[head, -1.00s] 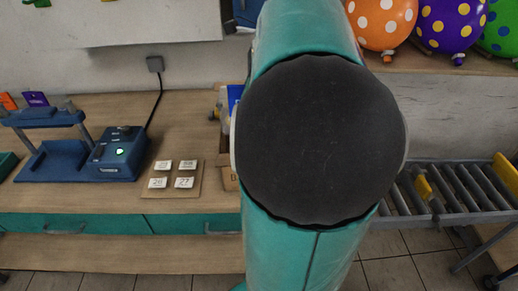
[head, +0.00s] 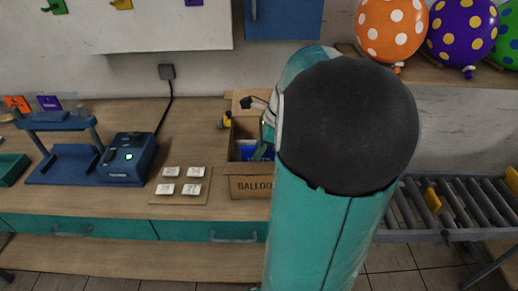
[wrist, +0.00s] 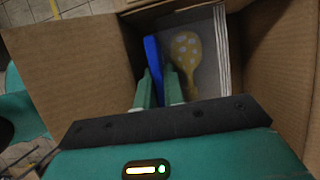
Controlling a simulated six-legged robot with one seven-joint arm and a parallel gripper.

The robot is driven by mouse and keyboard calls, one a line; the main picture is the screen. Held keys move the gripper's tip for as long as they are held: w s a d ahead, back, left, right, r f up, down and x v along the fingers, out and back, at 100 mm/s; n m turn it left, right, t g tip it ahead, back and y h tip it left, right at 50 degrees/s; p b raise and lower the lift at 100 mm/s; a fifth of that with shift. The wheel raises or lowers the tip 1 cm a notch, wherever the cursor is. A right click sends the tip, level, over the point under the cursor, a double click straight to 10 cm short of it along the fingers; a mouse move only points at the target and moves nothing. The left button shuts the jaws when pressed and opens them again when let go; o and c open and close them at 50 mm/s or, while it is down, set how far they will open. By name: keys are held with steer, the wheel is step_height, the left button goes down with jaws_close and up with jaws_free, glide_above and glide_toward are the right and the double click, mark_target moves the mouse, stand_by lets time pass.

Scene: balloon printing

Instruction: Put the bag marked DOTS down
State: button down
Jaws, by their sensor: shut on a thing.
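In the wrist view my gripper (wrist: 159,90) is shut on a thin blue bag (wrist: 152,58), seen edge-on between the fingers. No DOTS marking can be read on it. The fingers and the bag are inside an open cardboard box (wrist: 75,65). In the head view the box, lettered BALLOO... (head: 250,187), stands on the bench, and blue (head: 246,151) shows inside it. My arm hides the box's right part. I cannot tell whether the bag touches the box's bottom.
Beside the bag is a grey panel with a yellow spotted balloon picture (wrist: 187,50) and white edges. Left of the box are a board of white tiles (head: 182,186) and a blue press (head: 128,157). A roller conveyor (head: 450,208) and balloons (head: 391,30) are at right.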

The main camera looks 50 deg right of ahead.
steer(key=shift+f, duration=0.1)
steer(key=shift+f, duration=0.5)
steer(key=c, duration=1.5)
jaws_free()
steer(key=shift+r, duration=0.2)
steer(key=shift+r, duration=0.3)
steer(key=v, duration=1.2)
steer(key=shift+r, duration=0.15)
